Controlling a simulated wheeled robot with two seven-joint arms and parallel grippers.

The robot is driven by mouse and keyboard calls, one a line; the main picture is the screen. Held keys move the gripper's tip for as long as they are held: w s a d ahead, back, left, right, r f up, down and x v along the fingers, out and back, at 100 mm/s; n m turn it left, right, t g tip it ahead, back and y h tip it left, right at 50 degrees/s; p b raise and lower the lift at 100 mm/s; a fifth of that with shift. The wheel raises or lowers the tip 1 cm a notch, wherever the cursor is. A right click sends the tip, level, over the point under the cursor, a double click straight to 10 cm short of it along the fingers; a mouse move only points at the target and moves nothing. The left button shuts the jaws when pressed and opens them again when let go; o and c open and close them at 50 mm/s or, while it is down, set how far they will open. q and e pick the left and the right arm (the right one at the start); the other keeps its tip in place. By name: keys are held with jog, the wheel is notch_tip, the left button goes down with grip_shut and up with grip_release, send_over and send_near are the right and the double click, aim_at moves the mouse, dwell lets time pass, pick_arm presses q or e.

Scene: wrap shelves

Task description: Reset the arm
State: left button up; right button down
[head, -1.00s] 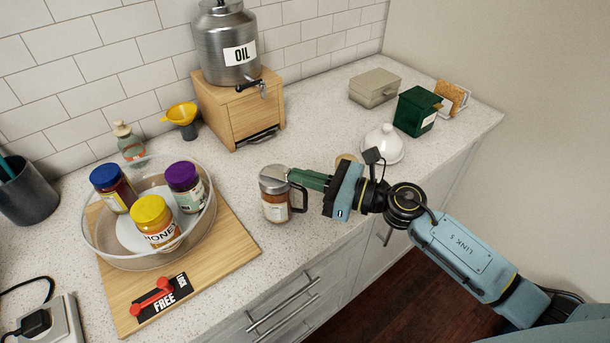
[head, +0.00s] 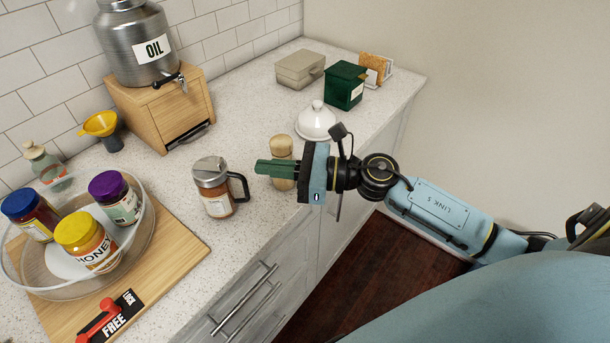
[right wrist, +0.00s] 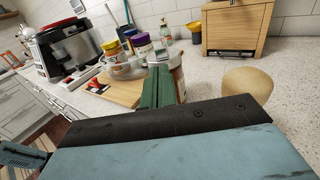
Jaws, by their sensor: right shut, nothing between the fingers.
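My right gripper (head: 262,170) is shut and empty, its green fingers together, just above the counter's front edge. It also shows in the right wrist view (right wrist: 158,72). It is to the right of a glass jar with a metal lid and black handle (head: 214,188), with a gap between them. A rounded wooden thing (head: 280,147) stands close behind the fingers and is partly hidden by them; it also shows in the right wrist view (right wrist: 247,82). My left gripper is not in view.
A clear round tray (head: 140,228) with several jars stands on a wooden board (head: 178,243) at left. The oil dispenser (head: 140,45) sits on a wooden box (head: 150,115). A white dome (head: 316,123), green box (head: 345,85) and beige box (head: 299,69) stand at the back right. Open floor lies right.

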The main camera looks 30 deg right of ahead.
jog(key=s+d+r+m+t+h+b, duration=0.15)
jog(key=d+m+t+h, duration=0.7)
jog(key=m, duration=0.95)
jog(key=s+d+f+m+g+h, duration=0.35)
jog(key=f+m+h, duration=0.35)
jog(key=m, duration=0.6)
jog(key=s+a+f+m+g+y, duration=0.1)
jog(key=s+a+f+m+g, duration=0.3)
jog(key=s+f+m+g, duration=0.4)
jog(key=s+a+f+m+g+y, duration=0.1)
jog(key=s+a+f+m+g, duration=0.4)
jog(key=s, duration=0.4)
notch_tip(320, 180, down, 22)
jog(key=s+d, duration=0.1)
jog(key=d, duration=0.1)
jog(key=s+d+f+g, duration=0.2)
jog(key=s+f, duration=1.4)
jog(key=s, duration=0.1)
jog(key=shift+s+d+f+h, duration=0.15)
jog(key=shift+d+f+h, duration=0.15)
jog(key=shift+h, duration=0.05)
